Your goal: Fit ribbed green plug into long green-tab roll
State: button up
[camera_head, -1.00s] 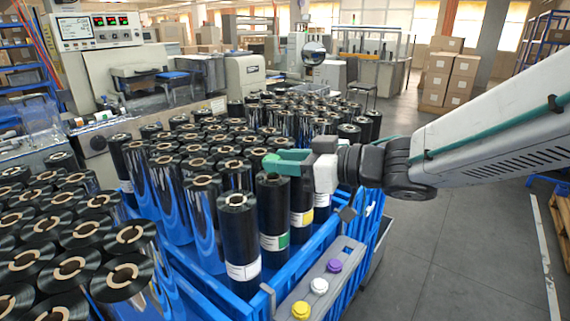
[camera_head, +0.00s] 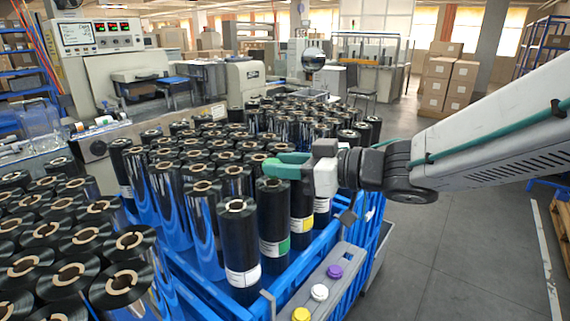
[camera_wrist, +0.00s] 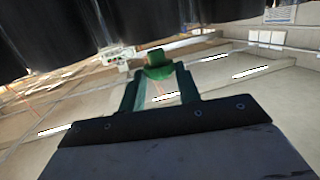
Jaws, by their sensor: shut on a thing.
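My gripper (camera_head: 272,166) has green fingers and lies level just above the top of the black roll with the green label (camera_head: 275,220), the long green-tab roll. This roll stands upright in the blue crate, its top end partly hidden by the fingers. In the wrist view the gripper (camera_wrist: 158,80) is shut on the green plug (camera_wrist: 157,66), held at the fingertips. The plug is apart from any roll there. In the head view I cannot tell the plug from the fingers, and its ribs are too small to make out.
The blue crate (camera_head: 348,268) holds many upright black rolls, with a white-label roll (camera_head: 240,248) in front and a yellow-label roll (camera_head: 302,215) behind. A grey rail carries purple (camera_head: 334,271), white (camera_head: 319,292) and yellow (camera_head: 301,314) plugs.

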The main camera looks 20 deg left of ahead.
jog(key=shift+r, duration=0.2)
jog(key=shift+r, duration=0.4)
jog(key=shift+r, duration=0.2)
dwell(0.4)
jog(key=o, duration=0.7)
jog(key=shift+c, duration=0.2)
jog(key=v, duration=1.1)
